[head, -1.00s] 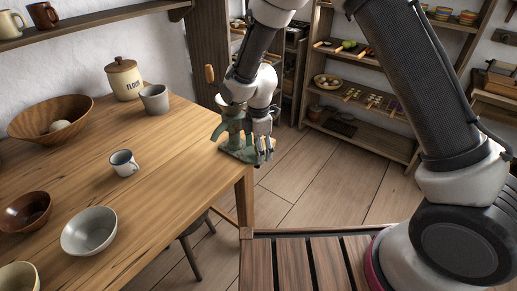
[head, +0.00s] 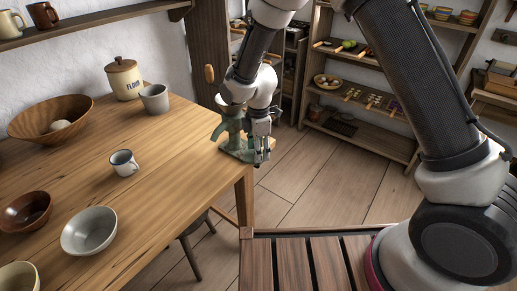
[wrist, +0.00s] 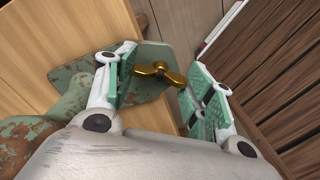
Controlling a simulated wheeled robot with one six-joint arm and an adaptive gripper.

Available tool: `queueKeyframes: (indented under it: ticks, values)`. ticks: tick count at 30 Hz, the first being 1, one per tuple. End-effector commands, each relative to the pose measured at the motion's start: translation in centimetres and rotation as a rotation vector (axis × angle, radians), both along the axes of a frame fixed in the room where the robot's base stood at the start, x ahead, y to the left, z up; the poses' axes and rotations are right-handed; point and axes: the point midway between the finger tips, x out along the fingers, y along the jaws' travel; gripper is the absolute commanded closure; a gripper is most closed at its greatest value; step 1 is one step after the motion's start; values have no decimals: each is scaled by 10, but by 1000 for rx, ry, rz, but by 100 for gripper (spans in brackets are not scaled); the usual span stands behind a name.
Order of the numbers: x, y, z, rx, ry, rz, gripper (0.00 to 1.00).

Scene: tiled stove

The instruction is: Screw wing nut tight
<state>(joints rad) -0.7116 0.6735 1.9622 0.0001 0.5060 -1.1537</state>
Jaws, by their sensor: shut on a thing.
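The brass wing nut (wrist: 150,71) shows in the wrist view, over the green base plate of a worn green metal grinder (wrist: 155,52). My gripper (wrist: 155,75) is shut on the wing nut, with one green-padded finger at each side of its wings. In the head view the green grinder (head: 232,125) stands at the far right corner of the wooden table, partly hidden behind my gripper (head: 259,152). The wing nut cannot be made out there. How tight it sits cannot be told.
A wooden handle (head: 209,74) stands up beside my wrist. Open floor (head: 310,185) lies to the right.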

Motion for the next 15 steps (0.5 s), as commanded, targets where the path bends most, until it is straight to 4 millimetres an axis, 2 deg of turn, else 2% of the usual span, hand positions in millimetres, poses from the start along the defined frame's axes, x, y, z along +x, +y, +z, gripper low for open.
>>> queueKeyframes:
  ticks: [15]
  values:
    - [0, 0, 0, 0, -1, -449, 71]
